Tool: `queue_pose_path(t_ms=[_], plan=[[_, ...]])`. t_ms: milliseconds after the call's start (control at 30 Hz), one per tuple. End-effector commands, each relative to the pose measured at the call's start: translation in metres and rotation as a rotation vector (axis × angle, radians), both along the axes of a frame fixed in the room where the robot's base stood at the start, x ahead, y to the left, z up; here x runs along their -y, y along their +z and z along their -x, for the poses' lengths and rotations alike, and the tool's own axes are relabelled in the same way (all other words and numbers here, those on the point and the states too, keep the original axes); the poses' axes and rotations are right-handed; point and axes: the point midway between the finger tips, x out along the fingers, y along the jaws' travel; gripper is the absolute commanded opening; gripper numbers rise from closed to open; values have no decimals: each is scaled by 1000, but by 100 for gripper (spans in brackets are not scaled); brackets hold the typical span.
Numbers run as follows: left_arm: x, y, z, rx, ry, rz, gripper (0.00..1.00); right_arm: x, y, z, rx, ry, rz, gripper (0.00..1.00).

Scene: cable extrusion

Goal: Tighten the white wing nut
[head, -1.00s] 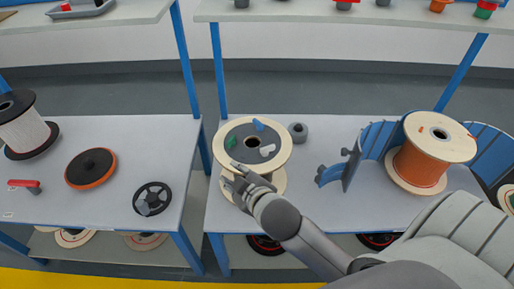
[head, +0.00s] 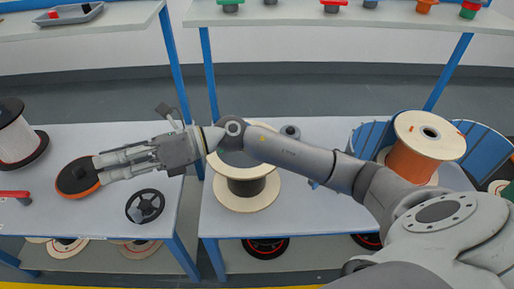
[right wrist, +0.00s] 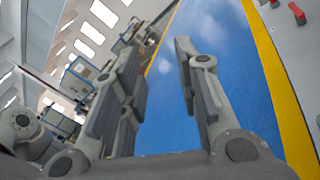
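The cream-rimmed spool (head: 246,202) stands on the right-hand table, its upper flange mostly covered by my right arm. The white wing nut is not visible; the flange top where it sat is behind that arm. My right gripper (head: 103,168) is stretched far left, in front of or over the orange-black disc (head: 76,178) on the left table. Whether it touches the disc cannot be told. In the right wrist view my right gripper (right wrist: 162,65) has its fingers apart with nothing between them. My left gripper is not in view.
A dark handwheel (head: 145,206) lies near the left table's right edge. A white spool (head: 14,140) and a red handle (head: 14,195) are at far left. An orange spool (head: 410,166) stands right, beside blue curved panels (head: 487,150). A gap separates the tables.

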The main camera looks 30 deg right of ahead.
Motion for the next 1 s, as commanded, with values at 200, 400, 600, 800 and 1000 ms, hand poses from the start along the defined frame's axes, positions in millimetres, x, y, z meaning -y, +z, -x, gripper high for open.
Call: queue_pose_path(t_ms=[200,400,600,800,1000], plan=[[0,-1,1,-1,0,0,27,47,-62,-7,219,186,511,30],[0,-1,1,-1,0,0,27,147,-99,-28,286,315,993,30],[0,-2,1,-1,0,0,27,263,-95,-40,217,389,1395,30],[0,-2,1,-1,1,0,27,324,-80,-37,130,419,1580,30],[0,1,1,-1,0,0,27,333,-90,-35,111,429,1606,30]])
